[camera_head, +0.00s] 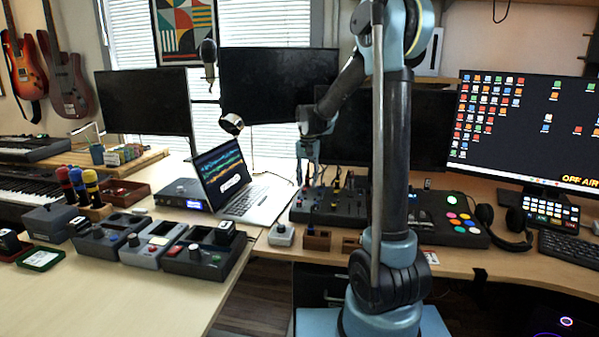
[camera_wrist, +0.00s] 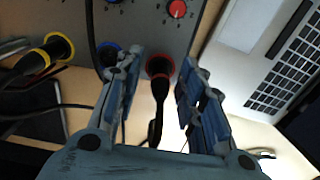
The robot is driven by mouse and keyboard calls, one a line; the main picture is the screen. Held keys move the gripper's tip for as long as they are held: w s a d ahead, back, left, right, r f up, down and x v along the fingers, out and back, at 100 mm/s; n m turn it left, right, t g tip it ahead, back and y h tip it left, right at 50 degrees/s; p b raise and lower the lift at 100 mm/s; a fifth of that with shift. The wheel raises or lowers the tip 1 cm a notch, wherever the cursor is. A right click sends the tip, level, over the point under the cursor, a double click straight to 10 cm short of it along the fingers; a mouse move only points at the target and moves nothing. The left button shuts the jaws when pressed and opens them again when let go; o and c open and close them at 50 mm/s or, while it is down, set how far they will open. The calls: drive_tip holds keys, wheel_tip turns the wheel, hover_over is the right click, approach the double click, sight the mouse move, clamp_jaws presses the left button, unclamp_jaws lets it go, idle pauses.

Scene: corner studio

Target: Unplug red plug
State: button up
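The red plug (camera_wrist: 160,82), black with a red ring at its socket, is seated in the grey panel of a mixer (camera_wrist: 140,22) in the wrist view. A black cable hangs from it. My gripper (camera_wrist: 161,72) is open, with one blue-grey finger on each side of the red plug; both appear apart from it. A blue-ringed plug (camera_wrist: 108,52) is just left of the left finger, partly hidden. A yellow-ringed plug (camera_wrist: 52,54) is farther left. In the head view my gripper (camera_head: 308,152) points down above the mixer (camera_head: 325,210); the red plug is too small to tell there.
The laptop (camera_head: 243,185) stands left of the mixer; its keyboard (camera_wrist: 290,70) shows at right in the wrist view. Dark monitors (camera_head: 278,82) stand behind. Small control boxes (camera_head: 205,254) fill the left desk. Loose cables (camera_wrist: 40,112) lie at left in the wrist view.

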clamp_jaws()
drive_tip(key=shift+r, duration=0.15)
drive_tip(key=shift+r, duration=2.85)
